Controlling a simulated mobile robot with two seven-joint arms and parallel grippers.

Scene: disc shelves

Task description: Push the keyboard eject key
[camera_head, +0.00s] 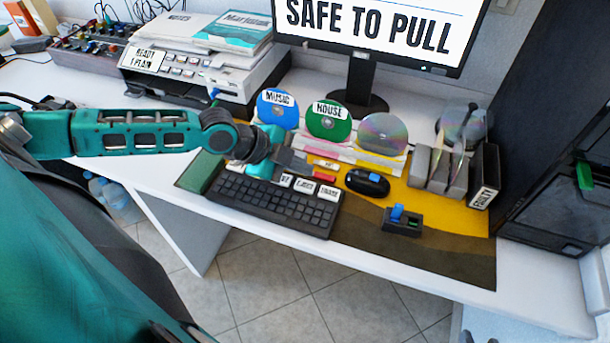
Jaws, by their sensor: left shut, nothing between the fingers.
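The black keyboard (272,205) lies on the desk mat near the front edge. Several white labelled keys stand along its back edge. The middle one (305,185) seems to read EJECT, but the lettering is too small to be sure. My left gripper (293,166) is shut and empty, over the back edge of the keyboard. It is just behind and left of the labelled keys and hides part of that row. I cannot tell whether it touches a key. My right gripper is not in view.
A black mouse (367,182) lies right of the keyboard, with a small box with a blue switch (402,221) in front. Discs, including a blue one (278,109) and a green one (328,122), stand behind. A monitor (375,30) and a printer (205,65) stand at the back.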

